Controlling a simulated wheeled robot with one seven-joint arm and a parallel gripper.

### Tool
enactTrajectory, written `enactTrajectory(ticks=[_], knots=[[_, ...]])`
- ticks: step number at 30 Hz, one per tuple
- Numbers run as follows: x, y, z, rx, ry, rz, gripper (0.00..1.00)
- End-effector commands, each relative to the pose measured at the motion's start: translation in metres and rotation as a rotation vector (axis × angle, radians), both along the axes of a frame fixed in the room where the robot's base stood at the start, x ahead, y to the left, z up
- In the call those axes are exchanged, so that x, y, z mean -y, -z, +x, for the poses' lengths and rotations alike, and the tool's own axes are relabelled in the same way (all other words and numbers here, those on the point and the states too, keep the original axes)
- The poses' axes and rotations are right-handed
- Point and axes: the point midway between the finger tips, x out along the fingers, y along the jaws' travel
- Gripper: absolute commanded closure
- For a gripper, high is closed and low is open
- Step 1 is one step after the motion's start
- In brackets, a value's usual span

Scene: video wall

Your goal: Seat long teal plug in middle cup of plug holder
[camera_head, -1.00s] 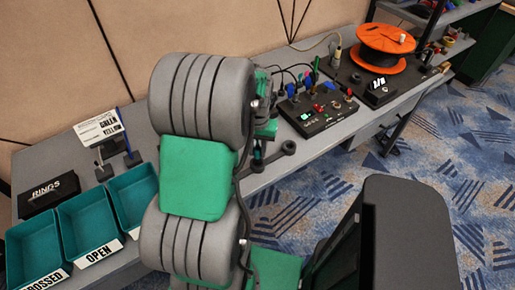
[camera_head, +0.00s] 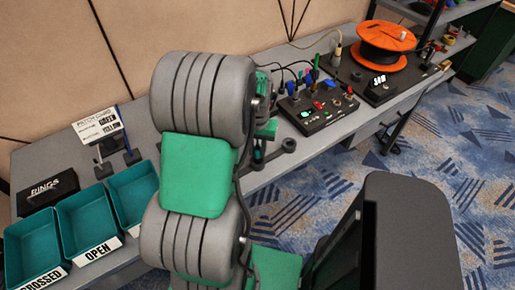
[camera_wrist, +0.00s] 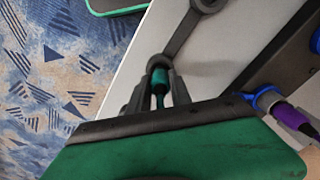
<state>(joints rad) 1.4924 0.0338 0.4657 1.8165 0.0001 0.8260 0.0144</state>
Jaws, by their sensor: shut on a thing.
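The long teal plug (camera_wrist: 161,76) shows in the wrist view between the two grey fingers of my gripper (camera_wrist: 160,92), which is shut on it. Its far end meets a round dark cup (camera_wrist: 159,62) of the plug holder; how deep it sits in the cup I cannot tell. The plug holder (camera_wrist: 184,35) is a dark bar with another round cup (camera_wrist: 207,4) at its far end; the rest of it is hidden by my gripper. In the head view the plug holder (camera_head: 275,155) lies near the bench's front edge, and my arm hides most of my gripper.
A dark panel (camera_head: 318,108) with knobs and plugs stands just behind the holder. A purple plug (camera_wrist: 292,119) in a blue ring is close to my gripper. An orange reel (camera_head: 386,38) is at the back right. Teal trays (camera_head: 88,225) stand at the left.

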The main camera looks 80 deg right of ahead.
Motion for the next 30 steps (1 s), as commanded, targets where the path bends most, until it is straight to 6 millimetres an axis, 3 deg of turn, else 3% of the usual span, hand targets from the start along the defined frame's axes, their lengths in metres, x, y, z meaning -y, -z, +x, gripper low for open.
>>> enactTrajectory(ticks=[30], knots=[[0.0, 0.012, 0.0, 0.0, 0.0, -0.001, 1.0]])
